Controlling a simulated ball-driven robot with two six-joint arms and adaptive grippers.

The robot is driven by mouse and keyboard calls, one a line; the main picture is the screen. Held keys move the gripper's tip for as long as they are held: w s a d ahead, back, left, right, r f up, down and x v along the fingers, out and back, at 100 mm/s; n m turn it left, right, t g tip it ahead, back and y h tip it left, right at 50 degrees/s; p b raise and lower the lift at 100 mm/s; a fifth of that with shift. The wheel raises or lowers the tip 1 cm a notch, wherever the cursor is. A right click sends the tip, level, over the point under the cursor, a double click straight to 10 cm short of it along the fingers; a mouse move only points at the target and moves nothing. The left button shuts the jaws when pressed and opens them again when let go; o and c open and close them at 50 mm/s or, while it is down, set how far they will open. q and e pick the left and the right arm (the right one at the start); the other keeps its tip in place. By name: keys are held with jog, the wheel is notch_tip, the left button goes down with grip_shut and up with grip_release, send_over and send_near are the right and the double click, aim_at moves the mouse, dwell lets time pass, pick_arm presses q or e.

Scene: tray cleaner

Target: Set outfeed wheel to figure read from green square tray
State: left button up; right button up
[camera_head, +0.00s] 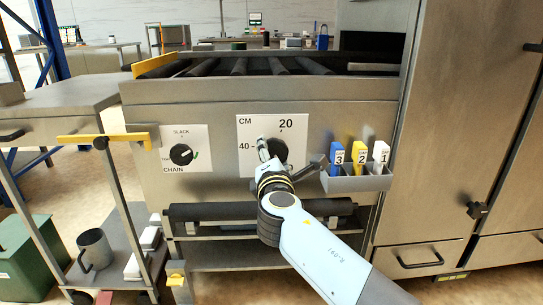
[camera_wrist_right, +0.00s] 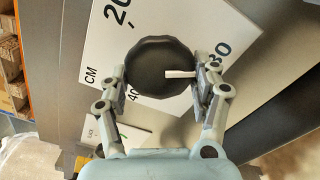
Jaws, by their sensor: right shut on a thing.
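A dark round knob (camera_head: 275,151), which I take for the outfeed wheel, sits on a white plate (camera_head: 248,169) marked CM, with 20 above and 40 at left. In the right wrist view the knob (camera_wrist_right: 150,62) has a white pointer line aimed roughly toward a 30 on the plate. My right gripper (camera_head: 268,150) is shut on the knob; its fingers (camera_wrist_right: 161,80) press both sides of the rim. A finger hides the plate just beyond the pointer's tip. I see no green square tray that I can identify. My left gripper is not in view.
A smaller CHAIN dial (camera_head: 181,154) marked SLACK is left of the plate. A grey holder (camera_head: 358,183) with blue, yellow and white numbered tags is right. Rollers (camera_head: 240,66) lie above. A yellow bar (camera_head: 103,140), a grey mug (camera_head: 94,248) and a green bin (camera_head: 32,262) are left.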

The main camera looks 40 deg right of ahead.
jog(key=shift+f, duration=0.15)
jog(key=o, duration=1.1)
jog(key=shift+o, duration=0.2)
jog(key=v, duration=0.7)
jog(key=shift+s, duration=0.3)
jog(key=shift+a, duration=0.15)
